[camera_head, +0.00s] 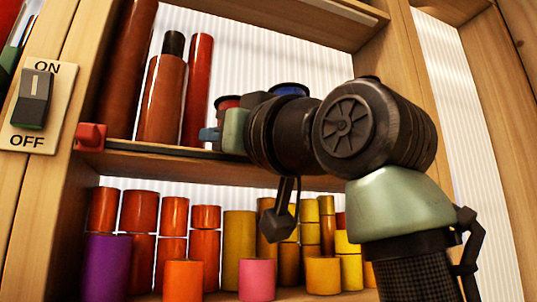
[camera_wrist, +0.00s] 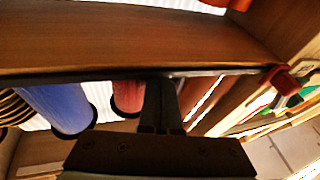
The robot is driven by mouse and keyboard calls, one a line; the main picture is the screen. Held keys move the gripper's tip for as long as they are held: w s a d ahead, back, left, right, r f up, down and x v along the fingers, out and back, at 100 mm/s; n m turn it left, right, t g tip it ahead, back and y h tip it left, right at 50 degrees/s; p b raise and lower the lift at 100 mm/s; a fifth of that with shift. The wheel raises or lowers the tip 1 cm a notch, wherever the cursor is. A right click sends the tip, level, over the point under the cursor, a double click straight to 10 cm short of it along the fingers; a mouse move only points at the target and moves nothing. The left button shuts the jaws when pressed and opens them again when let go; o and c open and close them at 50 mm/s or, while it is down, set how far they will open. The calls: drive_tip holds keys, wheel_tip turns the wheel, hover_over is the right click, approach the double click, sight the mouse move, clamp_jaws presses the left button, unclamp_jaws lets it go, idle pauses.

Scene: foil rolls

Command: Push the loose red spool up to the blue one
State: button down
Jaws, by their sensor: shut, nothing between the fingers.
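The red spool (camera_head: 228,102) stands on the upper shelf, mostly hidden behind my arm in the head view. The blue spool (camera_head: 289,90) is to its right, with only its top showing above my arm. In the wrist view the blue spool (camera_wrist: 58,105) is left of the red spool (camera_wrist: 128,95), with a narrow pale gap between them. My gripper (camera_head: 207,134) is shut and empty at the shelf's front, left of the red spool. In the wrist view its fingers (camera_wrist: 160,103) overlap the red spool's right edge; I cannot tell if they touch.
Tall brown-red rolls (camera_head: 197,90) stand on the upper shelf to the left. A red block (camera_head: 90,137) sits at the left end of the shelf edge (camera_head: 150,150). Below, several orange, yellow, purple and pink rolls fill the lower shelf. A switch plate (camera_head: 40,105) is at far left.

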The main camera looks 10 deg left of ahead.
drive_tip(key=shift+w+d, duration=0.6)
drive_tip(key=shift+d, duration=0.25)
drive_tip(key=shift+s+a, duration=0.15)
drive_tip(key=shift+s+d+b, duration=0.4)
drive_tip(key=shift+s+d, duration=0.25)
drive_tip(key=shift+s, duration=0.3)
drive_tip(key=shift+s+d+b, duration=0.4)
drive_tip(key=shift+s+d, duration=0.25)
drive_tip(key=shift+s, duration=0.25)
drive_tip(key=shift+b+v, duration=0.95)
drive_tip(key=shift+v, duration=1.55)
